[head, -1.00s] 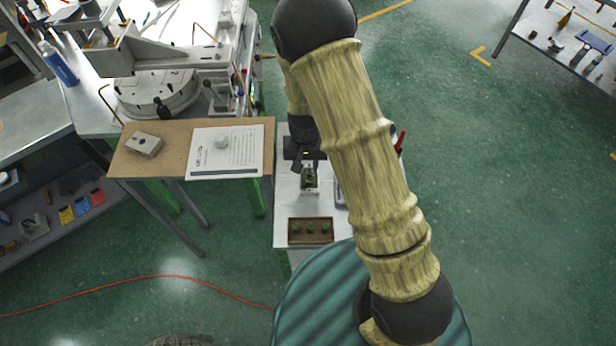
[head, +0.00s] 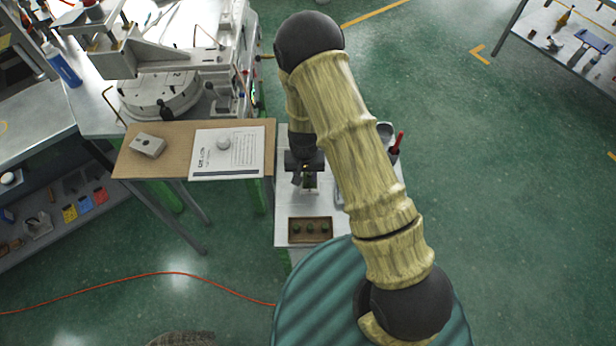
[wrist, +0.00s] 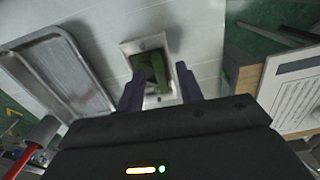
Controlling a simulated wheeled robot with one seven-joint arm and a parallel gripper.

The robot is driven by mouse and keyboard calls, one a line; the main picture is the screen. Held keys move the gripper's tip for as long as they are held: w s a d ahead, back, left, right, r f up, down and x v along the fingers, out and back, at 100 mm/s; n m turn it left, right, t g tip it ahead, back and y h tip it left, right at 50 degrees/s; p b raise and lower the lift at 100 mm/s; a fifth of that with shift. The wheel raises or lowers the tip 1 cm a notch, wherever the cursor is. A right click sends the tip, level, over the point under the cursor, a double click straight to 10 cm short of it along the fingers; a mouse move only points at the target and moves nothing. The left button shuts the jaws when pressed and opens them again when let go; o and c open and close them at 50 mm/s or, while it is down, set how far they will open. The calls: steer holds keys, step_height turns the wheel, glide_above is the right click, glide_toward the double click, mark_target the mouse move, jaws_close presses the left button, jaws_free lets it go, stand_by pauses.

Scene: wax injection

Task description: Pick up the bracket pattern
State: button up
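A dark green piece (wrist: 153,72), which looks like the bracket pattern, sits on a pale square plate (wrist: 133,46) in the wrist view. In the head view the green piece (head: 308,184) is small and partly covered by my gripper (head: 307,178). In the wrist view my gripper (wrist: 160,72) is open, with one dark finger on each side of the green piece. A gap shows on the right; whether the left finger touches it I cannot tell.
A wooden tray (head: 292,239) with three green pieces stands at the bench's near end. A metal tray (wrist: 62,70) lies beside the plate. A red-handled tool (head: 398,141) stands at the right. A brown board (head: 232,127) with a paper sheet (head: 240,166) adjoins on the left.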

mark_target(305, 178)
steer(key=shift+f, duration=0.3)
jaws_close()
stand_by(0.3)
step_height(305, 178, up, 10)
steer(key=b, duration=0.3)
stand_by(0.5)
stand_by(0.3)
